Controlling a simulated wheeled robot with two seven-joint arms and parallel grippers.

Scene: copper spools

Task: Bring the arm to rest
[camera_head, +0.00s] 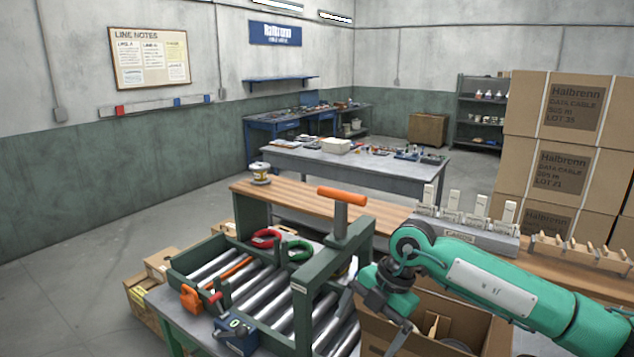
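My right arm (510,285) is teal and comes in from the lower right. Its dark gripper (368,335) points down at the bottom centre, between the green-framed roller stand and an open cardboard box (480,325). Its two fingers appear spread apart, with nothing seen between them; the tips are hard to make out. My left gripper is not in view.
The green frame (303,310) with an orange-handled post (342,195) stands close left of my gripper. A spool (260,173) stands on the wooden bench (300,198). Stacked cartons (560,150) stand right.

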